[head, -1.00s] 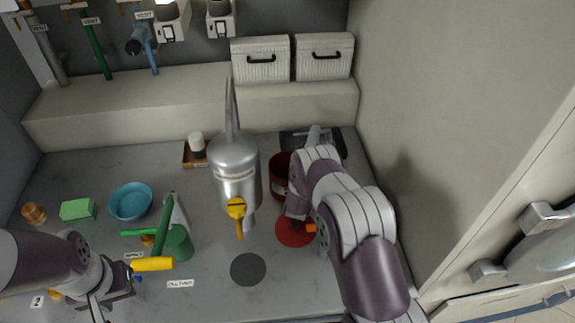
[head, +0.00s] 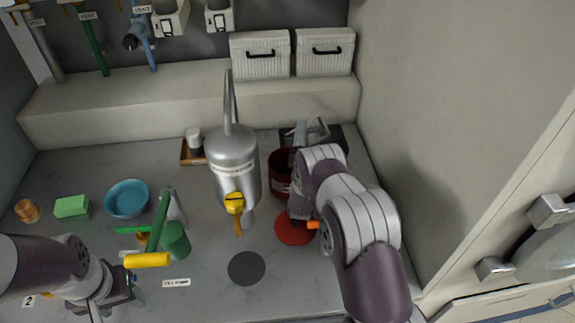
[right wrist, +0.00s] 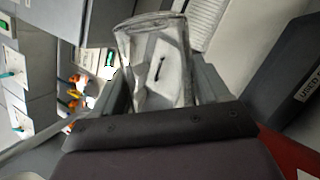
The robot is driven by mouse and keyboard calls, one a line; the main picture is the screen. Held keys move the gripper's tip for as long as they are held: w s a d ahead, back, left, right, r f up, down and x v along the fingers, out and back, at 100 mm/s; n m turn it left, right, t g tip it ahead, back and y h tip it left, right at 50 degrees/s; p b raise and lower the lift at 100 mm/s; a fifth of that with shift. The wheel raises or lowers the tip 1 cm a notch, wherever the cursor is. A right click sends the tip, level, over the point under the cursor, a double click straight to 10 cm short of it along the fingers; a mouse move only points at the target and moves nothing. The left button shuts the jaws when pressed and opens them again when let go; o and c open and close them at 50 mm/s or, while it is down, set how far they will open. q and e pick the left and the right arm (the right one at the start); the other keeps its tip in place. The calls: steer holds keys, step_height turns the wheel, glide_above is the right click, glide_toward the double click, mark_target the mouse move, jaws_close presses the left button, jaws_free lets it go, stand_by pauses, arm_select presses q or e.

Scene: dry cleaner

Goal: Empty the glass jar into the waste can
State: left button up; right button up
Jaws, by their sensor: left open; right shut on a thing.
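The glass jar (right wrist: 155,65) is clear and grey-looking. My right gripper (right wrist: 158,95) is shut on it. In the head view the jar (head: 308,130) shows tilted beyond my right arm, near the back right of the counter. The dark red can (head: 279,172), which I take for the waste can, stands just left of my right forearm and is partly hidden by it. I cannot tell whether the jar's mouth is over the can or what is in the jar. My left gripper (head: 122,290) is open and empty at the front left.
A steel canister (head: 232,165) with a spout and yellow tap stands mid-counter. A green can (head: 175,240), blue bowl (head: 127,198) and green sponge (head: 72,206) lie left. A dark box (right wrist: 290,70) is right of the jar. A red disc (head: 294,228) and grey disc (head: 247,268) are bare.

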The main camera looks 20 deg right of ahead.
steer(key=shift+w+a+r+n+t+y+b, duration=0.15)
steer(key=shift+a+n+t+y, duration=0.15)
steer(key=shift+n, duration=0.45)
steer(key=shift+a+n+t+y+b, duration=0.1)
steer(key=shift+a+n+t+y, duration=0.2)
steer(key=shift+n, duration=0.4)
steer(key=shift+w+a+r+n+t+y+b, duration=0.1)
steer(key=shift+a+n+t+y+b, duration=0.1)
steer(key=shift+n+y, duration=0.4)
steer(key=shift+n, duration=0.45)
